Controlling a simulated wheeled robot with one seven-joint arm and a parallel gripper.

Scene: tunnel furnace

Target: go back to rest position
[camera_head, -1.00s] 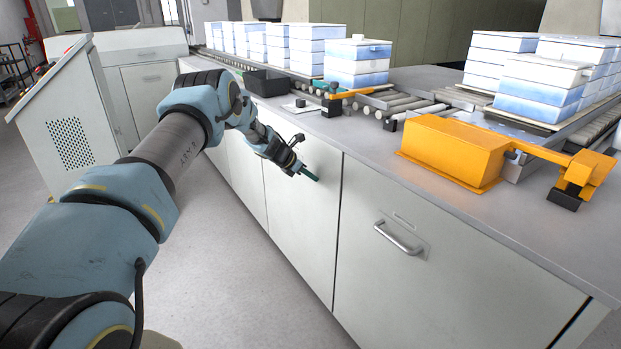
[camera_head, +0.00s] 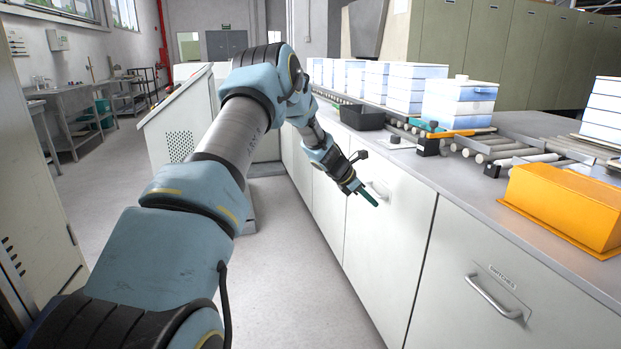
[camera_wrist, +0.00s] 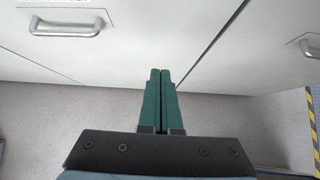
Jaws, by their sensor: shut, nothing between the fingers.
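My gripper (camera_head: 368,197) is at the end of my stretched arm, in front of the white cabinet fronts (camera_head: 390,250) and below the counter's edge. In the wrist view my gripper (camera_wrist: 160,72) has its two green fingers shut together with nothing between them. The fingers point toward the white cabinet front, and I cannot tell the gap to it.
A long counter (camera_head: 470,190) runs along the right, with a roller conveyor, stacked white-blue boxes (camera_head: 458,103), a black tray (camera_head: 362,117) and an orange housing (camera_head: 567,208). Drawer handles (camera_head: 493,298) stick out. The floor (camera_head: 120,190) at left is clear, beside a tall cabinet (camera_head: 35,150).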

